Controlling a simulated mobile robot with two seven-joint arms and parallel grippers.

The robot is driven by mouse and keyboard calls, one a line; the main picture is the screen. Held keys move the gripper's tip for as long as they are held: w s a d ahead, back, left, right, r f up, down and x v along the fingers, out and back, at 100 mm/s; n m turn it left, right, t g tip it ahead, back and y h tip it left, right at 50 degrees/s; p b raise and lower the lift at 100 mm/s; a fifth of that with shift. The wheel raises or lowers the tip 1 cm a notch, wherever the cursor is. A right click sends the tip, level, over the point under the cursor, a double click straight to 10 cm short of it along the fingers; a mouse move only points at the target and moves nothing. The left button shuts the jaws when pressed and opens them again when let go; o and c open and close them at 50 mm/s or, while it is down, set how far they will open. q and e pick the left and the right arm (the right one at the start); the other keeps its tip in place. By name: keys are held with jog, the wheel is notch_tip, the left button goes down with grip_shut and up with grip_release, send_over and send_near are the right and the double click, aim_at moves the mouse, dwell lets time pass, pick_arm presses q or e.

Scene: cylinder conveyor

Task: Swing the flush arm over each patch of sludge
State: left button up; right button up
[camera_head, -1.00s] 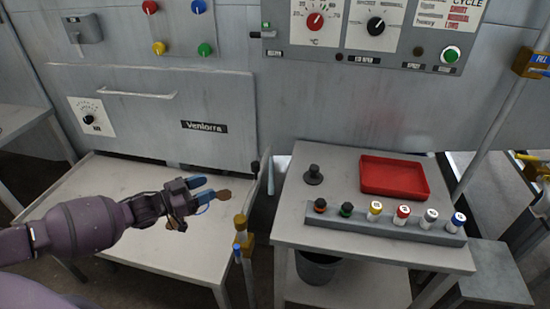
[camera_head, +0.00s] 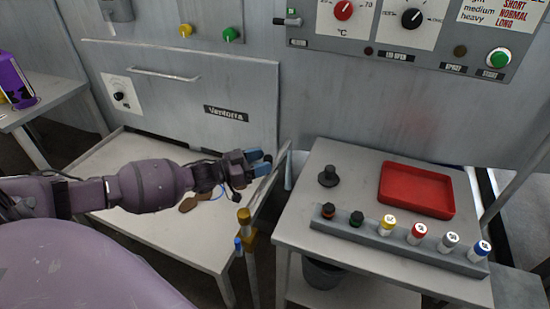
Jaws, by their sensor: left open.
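My left gripper (camera_head: 260,163) has blue fingertips and is open. It is at the right edge of the left table, close beside a slanting grey bar (camera_head: 272,182) that looks like the flush arm. I cannot tell whether the fingers touch the bar. The bar rises by a post with a yellow top (camera_head: 244,218) and a blue fitting. A brown patch (camera_head: 190,204), seemingly sludge, lies on the grey left tabletop (camera_head: 185,235), partly hidden by my left arm. Other patches may be hidden under the arm. My right gripper is out of view.
To the right, a grey table (camera_head: 345,165) holds a red tray (camera_head: 450,208), a black knob (camera_head: 328,177) and a rack (camera_head: 400,250) of several colour-capped bottles. A grey machine with a control panel stands behind. A purple object (camera_head: 17,84) is on a far-left table.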

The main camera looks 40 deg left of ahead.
pick_arm(q)
jog(key=shift+x, duration=2.2)
grip_shut()
